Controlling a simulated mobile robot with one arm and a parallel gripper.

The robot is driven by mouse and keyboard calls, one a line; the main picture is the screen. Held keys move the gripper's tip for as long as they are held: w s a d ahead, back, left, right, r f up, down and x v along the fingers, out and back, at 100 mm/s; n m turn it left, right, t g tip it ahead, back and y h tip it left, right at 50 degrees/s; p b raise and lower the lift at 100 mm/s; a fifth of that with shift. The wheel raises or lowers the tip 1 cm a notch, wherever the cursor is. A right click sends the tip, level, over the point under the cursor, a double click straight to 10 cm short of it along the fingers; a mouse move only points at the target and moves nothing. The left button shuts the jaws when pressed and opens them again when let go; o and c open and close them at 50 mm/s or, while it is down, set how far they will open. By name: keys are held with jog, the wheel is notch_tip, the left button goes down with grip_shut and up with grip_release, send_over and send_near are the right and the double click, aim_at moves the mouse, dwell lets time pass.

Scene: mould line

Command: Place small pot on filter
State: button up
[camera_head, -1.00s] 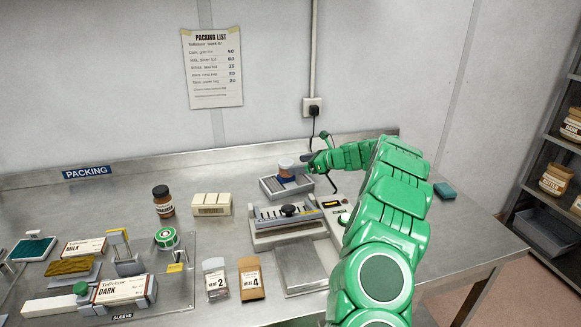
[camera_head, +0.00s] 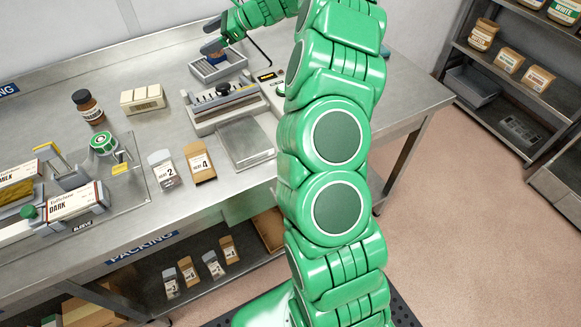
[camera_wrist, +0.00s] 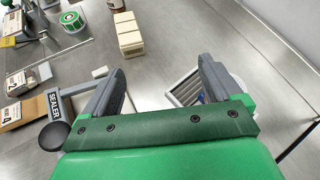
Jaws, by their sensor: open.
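A grey tray with a slatted floor (camera_head: 237,67) stands at the back of the steel bench, behind the sealer. A small blue part (camera_head: 214,58) shows in it, probably the lower part of the small pot; the rest is hidden by my gripper. My gripper (camera_head: 213,44) is over the tray's far left part in the head view. The tray (camera_wrist: 183,86) shows there partly behind the right finger, with a bit of blue. I cannot tell which thing is the filter.
The sealer (camera_head: 222,104) stands just in front of the tray. A cream block (camera_head: 143,99), a brown jar (camera_head: 89,107) and a green tape roll (camera_head: 103,143) are to its left. Two packets (camera_head: 200,165) lie in front. A shelf rack (camera_head: 500,60) stands at right.

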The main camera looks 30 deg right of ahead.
jog(key=s+a+r+n+g+h, duration=0.25)
jog(key=s+a+n, duration=0.45)
jog(key=s, duration=0.7)
jog(key=s+a+r+n+g+h, duration=0.1)
jog(key=s+a+r+n+g, duration=0.35)
jog(key=s+a, duration=0.7)
jog(key=s+d+f+n+h, duration=0.2)
jog(key=s+d+n, duration=0.1)
jog(key=s, duration=0.8)
jog(key=s+d+f+n+h, duration=0.1)
jog(key=s+d+n+h, duration=0.2)
jog(key=s, duration=0.8)
jog(key=s+d+f+n+g+h, duration=0.1)
jog(key=s+d+n, duration=0.3)
jog(key=s, duration=0.7)
jog(key=d+f+h, duration=0.1)
jog(key=d, duration=0.1)
jog(key=shift+s+d+f, duration=0.35)
jog(key=shift+d, duration=0.05)
